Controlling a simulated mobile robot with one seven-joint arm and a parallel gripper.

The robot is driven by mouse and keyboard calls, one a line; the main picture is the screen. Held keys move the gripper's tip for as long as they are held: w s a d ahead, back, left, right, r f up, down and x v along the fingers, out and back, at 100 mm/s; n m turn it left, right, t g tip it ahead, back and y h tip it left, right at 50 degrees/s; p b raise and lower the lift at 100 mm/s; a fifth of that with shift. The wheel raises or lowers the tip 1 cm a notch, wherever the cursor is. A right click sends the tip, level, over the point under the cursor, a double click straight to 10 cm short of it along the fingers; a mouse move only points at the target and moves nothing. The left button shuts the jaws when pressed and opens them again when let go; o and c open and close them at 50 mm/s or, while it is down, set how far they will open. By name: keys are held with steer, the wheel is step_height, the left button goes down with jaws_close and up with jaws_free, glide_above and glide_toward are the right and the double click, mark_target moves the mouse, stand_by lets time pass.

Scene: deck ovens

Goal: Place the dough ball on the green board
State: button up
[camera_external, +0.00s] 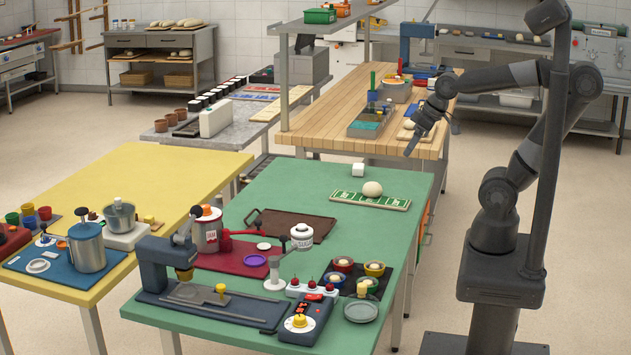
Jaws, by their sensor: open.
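A pale round dough ball (372,189) rests on a flat green board (343,196) with white markings. The board lies near the far right part of the green table. My gripper (428,137) is open, with nothing seen between its fingers. It is in the air, above and to the right of the dough ball in the picture, and clearly apart from it. It shows in front of the wooden table.
A brown tray (300,223) lies to the board's left. Bowls, jars and a press crowd the near end. The wooden table (340,129) behind holds bins and boards.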

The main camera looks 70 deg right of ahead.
steer(key=s, duration=0.1)
steer(key=s+a, duration=0.2)
steer(key=shift+s+r+n, duration=0.15)
steer(key=shift+r+n, duration=0.15)
steer(key=shift+r, duration=0.1)
